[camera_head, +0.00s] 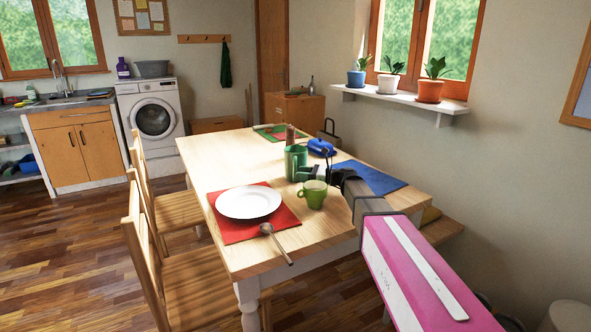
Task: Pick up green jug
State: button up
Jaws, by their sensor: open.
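The green jug (293,159) stands upright on the wooden table (222,165), near the table's middle. My arm reaches in from the lower right. My gripper (304,174) is dark and open, at the right side of the jug near its lower part. I cannot tell whether the fingers touch the jug or reach around it. Part of the jug's lower right side is hidden by the gripper.
A green mug (313,195) stands just in front of my gripper. A white plate (248,202) lies on a red mat (284,217), with a spoon (275,241) beside it. A blue lidded dish (321,146) is behind, and a blue mat (374,178) lies right.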

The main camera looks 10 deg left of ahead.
jog(key=shift+w+a+f, duration=0.1)
jog(key=shift+w+a, duration=0.1)
jog(key=shift+a, duration=1.35)
grip_shut()
